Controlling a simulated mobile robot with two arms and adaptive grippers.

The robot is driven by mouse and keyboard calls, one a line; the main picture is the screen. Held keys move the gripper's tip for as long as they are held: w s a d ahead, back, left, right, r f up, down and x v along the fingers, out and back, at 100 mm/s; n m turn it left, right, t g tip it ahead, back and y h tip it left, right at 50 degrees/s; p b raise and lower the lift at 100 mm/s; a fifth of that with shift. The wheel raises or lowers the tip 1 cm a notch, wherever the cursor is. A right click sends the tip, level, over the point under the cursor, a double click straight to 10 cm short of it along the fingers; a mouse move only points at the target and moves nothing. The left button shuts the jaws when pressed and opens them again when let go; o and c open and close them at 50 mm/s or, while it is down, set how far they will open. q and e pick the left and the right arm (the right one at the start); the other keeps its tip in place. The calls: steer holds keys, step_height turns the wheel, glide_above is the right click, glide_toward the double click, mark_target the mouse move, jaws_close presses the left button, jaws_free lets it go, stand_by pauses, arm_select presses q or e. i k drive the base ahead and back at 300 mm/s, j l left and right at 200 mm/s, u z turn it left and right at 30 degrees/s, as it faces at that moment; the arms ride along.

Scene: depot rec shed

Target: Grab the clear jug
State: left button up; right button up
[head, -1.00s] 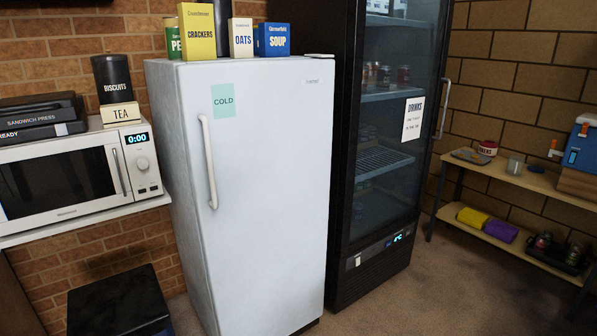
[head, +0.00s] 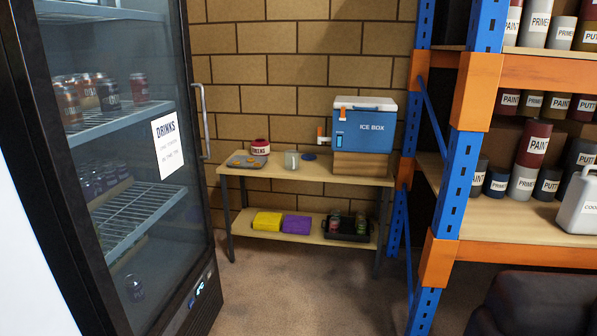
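I cannot make out a clear jug for certain in the head view. A small greyish cup-like vessel (head: 291,160) stands on the top shelf of the low wooden bench (head: 230,170), and I cannot tell whether it is see-through. Neither of my grippers is in view.
The glass-door drinks fridge (head: 150,220) stands shut at left. The bench also holds a blue ice box (head: 364,136), a red and white tin (head: 260,147) and a tray (head: 248,162). Blue and orange racking (head: 462,160) with paint tins and a dark sofa (head: 535,305) are at right. Floor before the bench is clear.

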mark_target(291, 157)
steer(key=i+l, duration=0.1)
steer(key=i, duration=0.8)
steer(key=i+l+z, duration=0.1)
steer(key=i, duration=0.8)
